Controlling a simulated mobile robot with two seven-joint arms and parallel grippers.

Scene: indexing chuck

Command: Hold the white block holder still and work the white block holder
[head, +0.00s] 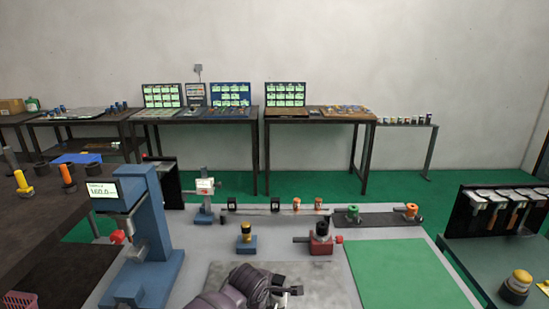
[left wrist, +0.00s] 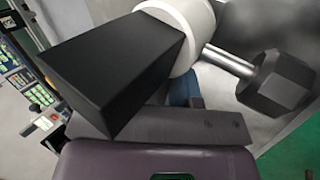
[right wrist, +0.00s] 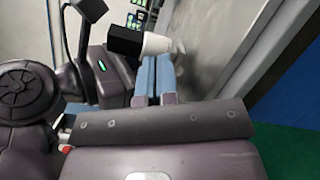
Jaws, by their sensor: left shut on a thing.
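The white block holder shows in the left wrist view as a white round body (left wrist: 190,28). A large black block (left wrist: 115,75) is at its left, and a metal rod with a dark six-sided knob (left wrist: 278,85) extends from its right. My left gripper (left wrist: 183,88) is shut on it; the grip itself is mostly hidden behind the black block. In the right wrist view the holder's white part (right wrist: 155,45) and black block lie just beyond the fingertips of my right gripper (right wrist: 155,75). Its blue-padded fingers have a narrow empty gap between them. In the head view my dark arm parts crowd the bottom centre, hiding the holder.
A blue press with a display (head: 150,225) stands left on the grey bench. Small fixtures, including a red one (head: 320,240), stand behind my arms. A green mat (head: 405,275) at right is clear. A dark rack (head: 500,210) stands further right.

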